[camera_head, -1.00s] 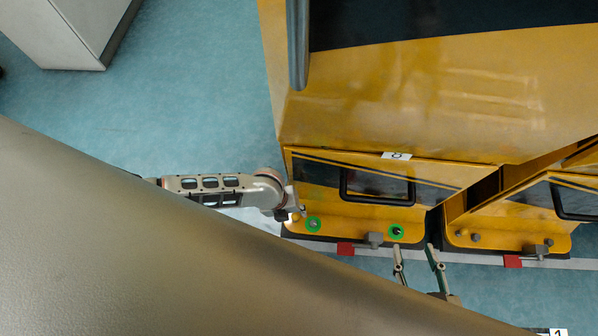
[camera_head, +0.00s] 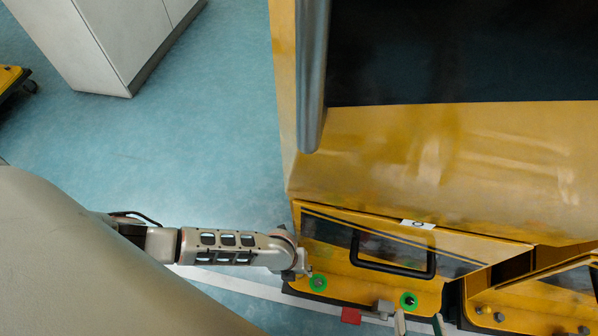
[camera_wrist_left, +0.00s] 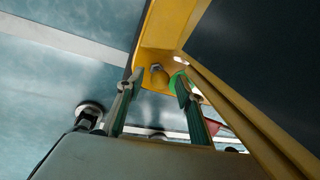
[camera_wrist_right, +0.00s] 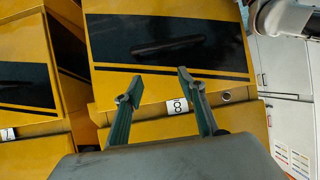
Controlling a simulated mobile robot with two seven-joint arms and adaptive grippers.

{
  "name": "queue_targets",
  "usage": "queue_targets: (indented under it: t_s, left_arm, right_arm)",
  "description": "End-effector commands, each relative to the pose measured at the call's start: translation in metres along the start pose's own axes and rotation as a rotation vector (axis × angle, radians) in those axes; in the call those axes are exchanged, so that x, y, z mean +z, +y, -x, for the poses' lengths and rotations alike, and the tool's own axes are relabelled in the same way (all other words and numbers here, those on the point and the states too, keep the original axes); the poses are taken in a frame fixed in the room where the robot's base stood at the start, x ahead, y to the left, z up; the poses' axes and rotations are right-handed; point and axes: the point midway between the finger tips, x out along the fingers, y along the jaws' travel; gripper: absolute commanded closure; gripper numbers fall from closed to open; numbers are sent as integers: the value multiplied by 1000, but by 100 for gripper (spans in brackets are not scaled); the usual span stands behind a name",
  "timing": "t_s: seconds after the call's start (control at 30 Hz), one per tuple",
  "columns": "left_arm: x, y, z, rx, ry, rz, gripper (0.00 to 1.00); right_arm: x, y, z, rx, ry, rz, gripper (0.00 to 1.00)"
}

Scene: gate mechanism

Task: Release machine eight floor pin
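Machine eight is the yellow cabinet (camera_head: 450,215) with the small "8" label (camera_head: 418,224). Its low foot plate carries two pins in green rings, a left one (camera_head: 318,283) and a right one (camera_head: 408,300). My left gripper is at the plate's left end. In the left wrist view its fingers (camera_wrist_left: 158,82) are open around a grey bolt head (camera_wrist_left: 157,72), and a green ring (camera_wrist_left: 177,80) is partly behind the right finger. Contact is unclear. My right gripper (camera_head: 420,322) is cut off at the bottom edge. In the right wrist view its fingers are open and empty before the "8" label (camera_wrist_right: 177,105).
A black handle (camera_head: 393,262) is on the cabinet's lower panel. A red tag (camera_head: 351,315) and a grey block (camera_head: 385,307) sit along the foot plate. A neighbouring yellow machine (camera_head: 535,300) is close at right. Open blue floor (camera_head: 200,140) lies left, with white cabinets (camera_head: 125,40) behind.

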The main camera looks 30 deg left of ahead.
Motion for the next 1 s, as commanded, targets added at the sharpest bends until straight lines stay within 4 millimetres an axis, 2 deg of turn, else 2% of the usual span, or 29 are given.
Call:
queue_targets:
  t_s: [0.03, 0.07, 0.1, 0.2, 0.43, 0.63, 0.73, 0.87, 1.0]
  left_arm:
    - [0, 0, 0, -1, -1, 0, 63]
    - [0, 0, 0, -1, 0, 0, 68]
    - [0, 0, 0, -1, 0, 0, 79]
    - [0, 0, 0, -1, 0, 0, 100]
    - [0, -1, 2, -1, -1, 0, 100]
    - [6, -9, 24, -7, -9, -2, 100]
    - [4, -10, 32, -6, -7, -2, 100]
    - [-1, -7, 30, -2, 2, 0, 100]
    - [-2, -7, 29, -2, 4, 0, 100]
  right_arm:
    - [-1, 0, 0, 0, 1, 0, 60]
    - [-1, 0, 0, 0, 1, 0, 60]
    - [-1, 0, 0, 0, 1, 0, 60]
    - [0, 0, 0, 0, 1, 0, 60]
    - [-2, 0, 0, 1, 4, 2, 60]
    - [-12, 9, 1, 18, 11, 35, 60]
    - [3, 15, 5, 27, -28, 59, 60]
    - [28, 17, 9, 23, -79, 76, 60]
    - [29, 17, 10, 21, -80, 76, 60]
